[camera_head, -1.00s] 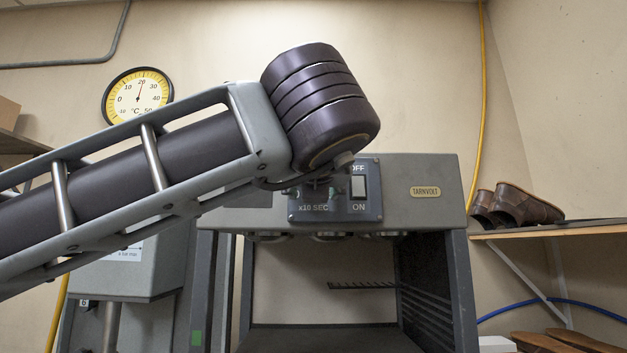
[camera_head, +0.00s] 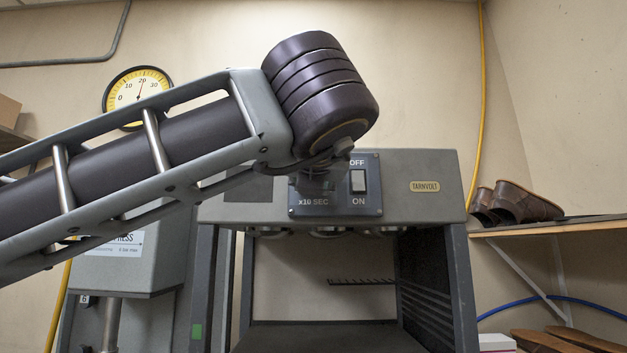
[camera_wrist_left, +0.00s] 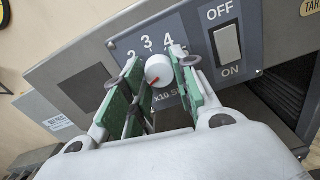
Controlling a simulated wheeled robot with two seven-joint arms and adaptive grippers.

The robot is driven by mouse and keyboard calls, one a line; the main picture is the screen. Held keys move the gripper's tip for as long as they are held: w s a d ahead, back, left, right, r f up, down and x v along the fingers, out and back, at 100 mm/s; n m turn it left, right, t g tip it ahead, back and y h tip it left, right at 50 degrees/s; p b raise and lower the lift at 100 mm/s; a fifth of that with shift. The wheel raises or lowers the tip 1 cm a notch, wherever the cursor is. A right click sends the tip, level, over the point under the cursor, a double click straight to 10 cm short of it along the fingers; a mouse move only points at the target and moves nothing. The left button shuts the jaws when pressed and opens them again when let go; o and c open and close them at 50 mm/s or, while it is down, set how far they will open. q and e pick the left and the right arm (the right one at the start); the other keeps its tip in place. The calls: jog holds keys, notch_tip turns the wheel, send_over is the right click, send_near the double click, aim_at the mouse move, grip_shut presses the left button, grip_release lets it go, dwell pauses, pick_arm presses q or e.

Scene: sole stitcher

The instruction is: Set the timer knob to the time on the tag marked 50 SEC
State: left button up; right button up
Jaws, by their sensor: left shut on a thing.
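The timer knob (camera_wrist_left: 159,69) is a small round white knob with a red mark, which sits at its lower left in the left wrist view. Numerals including 2, 3 and 4 curve above it on the dark control panel (camera_head: 369,207), with x10 SEC printed below. My left gripper (camera_wrist_left: 158,75) is shut on the knob, its green-padded fingers on either side. In the head view my left arm and wrist hide the knob and most of the dial; the gripper (camera_head: 315,184) shows only partly. I see no tag marked 50 SEC. My right gripper is out of view.
An OFF/ON rocker switch (camera_head: 358,181) sits just right of the dial on the grey machine (camera_head: 425,207). The open bay lies below. A shelf (camera_head: 550,229) with brown shoes is at the right. A round thermometer (camera_head: 138,92) hangs at the left.

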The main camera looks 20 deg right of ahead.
pick_arm(q)
jog(key=m+b, duration=0.2)
jog(key=m, duration=0.1)
jog(key=shift+c, duration=0.2)
jog(key=m+p, duration=0.5)
jog(key=m, duration=3)
jog(key=shift+r, duration=0.15)
jog(key=shift+m, duration=0.3)
jog(key=shift+r, duration=0.1)
dwell(0.5)
